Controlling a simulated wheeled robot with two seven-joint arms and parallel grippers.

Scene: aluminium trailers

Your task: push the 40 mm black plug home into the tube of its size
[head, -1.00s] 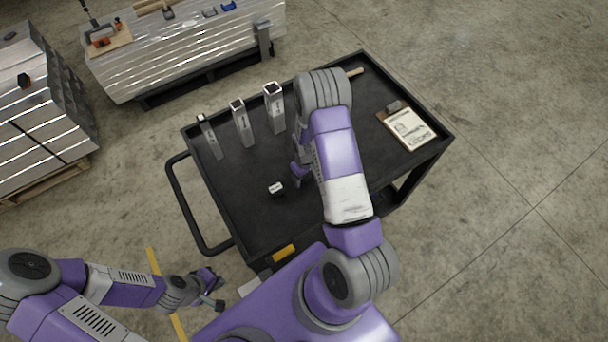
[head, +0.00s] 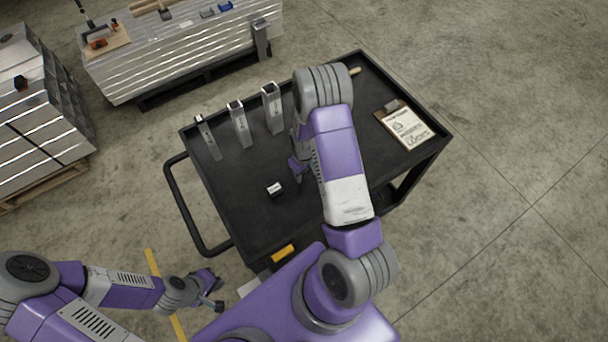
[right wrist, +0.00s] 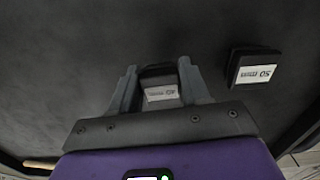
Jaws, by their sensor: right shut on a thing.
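The black plug with a white label (right wrist: 160,91), apparently the 40 mm one, sits between the fingers of my right gripper (right wrist: 158,80) in the right wrist view. The gripper is shut on it, low over the black cart top. In the head view my right gripper (head: 298,170) is partly hidden by its own arm, and the held plug is not visible. Three square aluminium tubes, a small one (head: 208,138), a middle one (head: 240,126) and a large one (head: 272,110), stand at the cart's far left. My left gripper (head: 213,291) hangs off the cart; its jaw state is unclear.
A second black plug, labelled 50 mm (right wrist: 252,70), lies beside the held one; it also shows in the head view (head: 274,189). A clipboard (head: 405,127) lies on the cart's right side. The cart (head: 240,215) has a raised rim and its front left is bare.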

